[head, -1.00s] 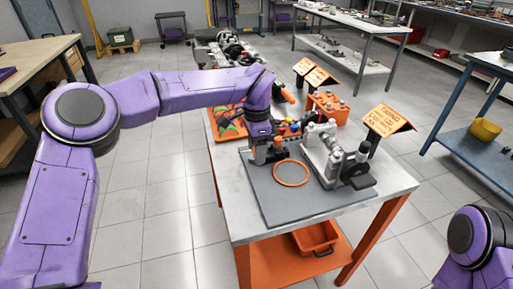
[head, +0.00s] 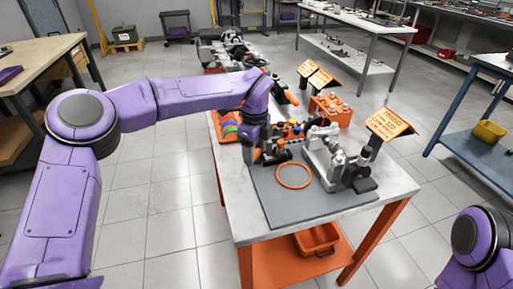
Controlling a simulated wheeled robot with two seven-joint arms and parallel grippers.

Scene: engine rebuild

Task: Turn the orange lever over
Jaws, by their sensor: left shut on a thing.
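My left gripper (head: 270,154) is low over the back left part of the grey mat (head: 275,209) on the work table. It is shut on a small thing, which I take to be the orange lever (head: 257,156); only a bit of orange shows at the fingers. The wrist and dark fingers hide most of it. The grey engine fixture (head: 325,155) stands to the right of the gripper. My right gripper is out of view; only part of my right arm shows at the lower right.
An orange ring (head: 293,175) lies flat on the mat, in front of the gripper. An orange block with several studs (head: 330,110) and a tilted orange sign (head: 388,124) stand behind the fixture. Small coloured parts sit close behind the gripper. The mat's front is clear.

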